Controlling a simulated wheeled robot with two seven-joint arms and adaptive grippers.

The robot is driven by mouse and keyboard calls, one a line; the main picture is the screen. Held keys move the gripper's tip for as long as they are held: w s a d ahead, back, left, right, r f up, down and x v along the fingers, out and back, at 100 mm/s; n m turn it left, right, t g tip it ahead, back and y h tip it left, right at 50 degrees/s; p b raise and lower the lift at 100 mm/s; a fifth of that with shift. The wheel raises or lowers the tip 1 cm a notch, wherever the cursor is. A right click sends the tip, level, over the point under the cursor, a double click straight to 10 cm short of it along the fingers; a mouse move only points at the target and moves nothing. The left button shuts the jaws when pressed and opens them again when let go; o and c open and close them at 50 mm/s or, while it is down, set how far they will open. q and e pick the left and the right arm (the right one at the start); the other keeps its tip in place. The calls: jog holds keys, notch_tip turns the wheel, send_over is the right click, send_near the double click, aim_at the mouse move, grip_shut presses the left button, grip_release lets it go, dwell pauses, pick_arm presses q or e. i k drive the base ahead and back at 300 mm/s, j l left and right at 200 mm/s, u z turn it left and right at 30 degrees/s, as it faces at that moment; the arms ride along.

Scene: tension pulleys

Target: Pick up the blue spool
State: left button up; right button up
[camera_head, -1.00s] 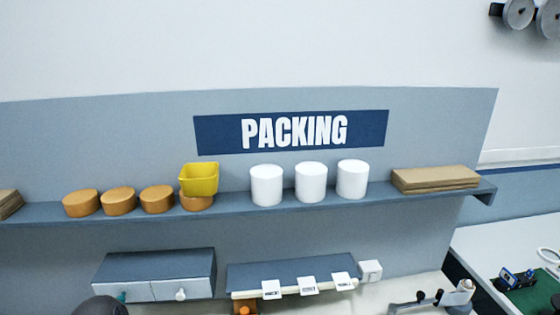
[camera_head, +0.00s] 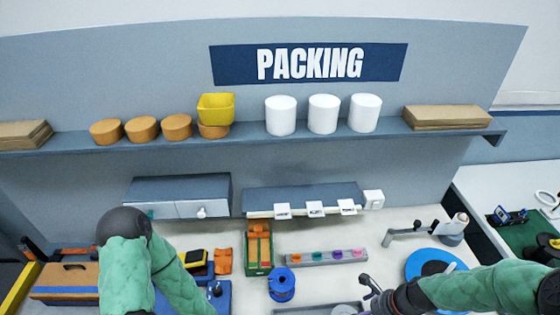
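My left arm, green-sleeved with a black joint, bends down at the lower left. Its gripper is not clearly visible.
A green tray with orange parts (camera_head: 258,248) stands behind the spool. A grey strip with coloured pegs (camera_head: 322,257) lies to its right. A shelf (camera_head: 350,138) with white cylinders runs above.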

aim_at(282, 285)
jog(key=k, duration=0.9)
